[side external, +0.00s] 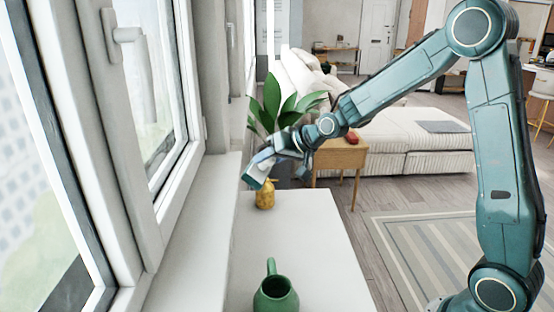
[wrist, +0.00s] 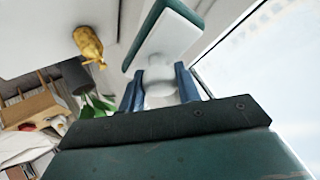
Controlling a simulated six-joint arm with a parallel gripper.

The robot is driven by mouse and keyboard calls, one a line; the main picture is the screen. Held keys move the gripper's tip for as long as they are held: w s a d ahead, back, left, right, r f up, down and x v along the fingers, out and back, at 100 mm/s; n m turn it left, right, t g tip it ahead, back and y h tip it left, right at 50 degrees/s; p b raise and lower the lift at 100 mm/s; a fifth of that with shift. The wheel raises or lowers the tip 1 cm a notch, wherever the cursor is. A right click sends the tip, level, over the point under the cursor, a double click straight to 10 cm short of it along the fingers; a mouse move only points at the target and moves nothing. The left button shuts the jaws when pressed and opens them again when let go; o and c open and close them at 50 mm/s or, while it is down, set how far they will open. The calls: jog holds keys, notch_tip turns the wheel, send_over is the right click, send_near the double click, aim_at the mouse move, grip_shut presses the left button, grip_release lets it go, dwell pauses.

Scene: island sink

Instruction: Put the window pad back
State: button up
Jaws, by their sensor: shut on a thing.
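The window pad (side external: 256,173) is a small white head with a dark green face. It is in my gripper (side external: 270,156), beside the window sill and above the far end of the white table. In the wrist view the window pad (wrist: 168,38) is tilted, with its pale round neck between the two blue fingers of my gripper (wrist: 160,84). The fingers are shut on that neck. The pad appears clear of the surfaces, though its exact gap to the sill is hard to judge.
A yellow bottle (side external: 264,195) stands on the white table (side external: 310,240), just below the pad. A green jug (side external: 275,293) stands nearer the front. The window sill (side external: 195,230) and window handle (side external: 125,35) are at left. A leafy plant (side external: 272,105) and wooden side table (side external: 338,157) are behind.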

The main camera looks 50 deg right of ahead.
jog(key=s+d+f+m+g+h, duration=0.25)
jog(key=s+d+g, duration=0.2)
jog(key=s, duration=0.25)
jog(key=s+d+f+m+g+h, duration=0.2)
jog(key=s+d+f+g+h, duration=0.1)
jog(key=s+d, duration=0.4)
notch_tip(320, 180, down, 16)
jog(key=shift+s+a, duration=0.4)
jog(key=shift+y, duration=0.25)
jog(key=shift+f, duration=1.85)
jog(key=o, duration=0.4)
jog(key=shift+f, duration=0.1)
jog(key=o, duration=0.5)
